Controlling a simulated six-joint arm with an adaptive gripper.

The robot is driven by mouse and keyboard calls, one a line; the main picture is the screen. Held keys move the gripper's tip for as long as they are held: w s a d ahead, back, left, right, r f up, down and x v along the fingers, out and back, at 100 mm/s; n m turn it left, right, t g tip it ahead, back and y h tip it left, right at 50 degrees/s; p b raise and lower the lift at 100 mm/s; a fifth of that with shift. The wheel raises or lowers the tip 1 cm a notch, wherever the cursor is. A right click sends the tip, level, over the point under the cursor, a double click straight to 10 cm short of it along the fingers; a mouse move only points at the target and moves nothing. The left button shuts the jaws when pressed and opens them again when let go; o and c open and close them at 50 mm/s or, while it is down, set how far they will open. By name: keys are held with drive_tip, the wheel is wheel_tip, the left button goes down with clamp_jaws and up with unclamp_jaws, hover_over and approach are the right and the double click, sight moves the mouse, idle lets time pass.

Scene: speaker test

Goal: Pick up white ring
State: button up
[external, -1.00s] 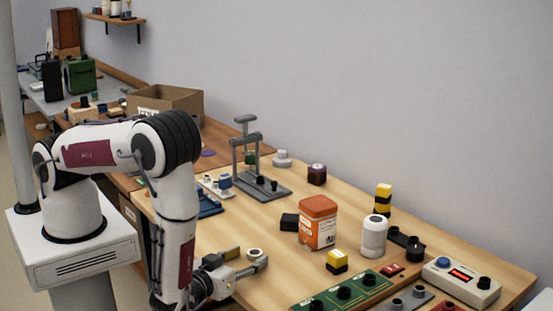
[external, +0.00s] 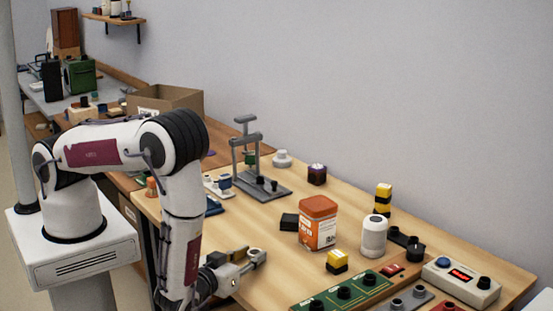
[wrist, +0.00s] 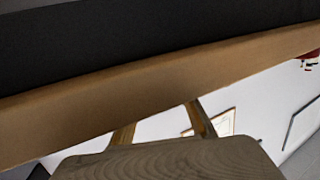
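The white ring (external: 254,252), a small pale ring with a dark hole, is at the front left edge of the wooden table in the external view. My gripper (external: 250,257) reaches it from the left, low at the table edge. Its fingers are drawn together on either side of the ring and appear to touch it. I cannot tell whether the ring is clear of the tabletop. The wrist view shows neither the ring nor clear fingertips; a wooden edge and a dark surface fill much of it.
The wooden table (external: 262,219) has free room behind the ring. A yellow and black block (external: 337,262), an orange canister (external: 318,224) and a white cylinder (external: 373,237) stand to the right. A green board (external: 343,292) lies in front. A grey press stand (external: 262,184) is farther back.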

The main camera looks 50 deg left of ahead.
drive_tip(key=shift+r, duration=0.1)
idle(0.3)
wheel_tip(320, 180, up, 10)
idle(0.9)
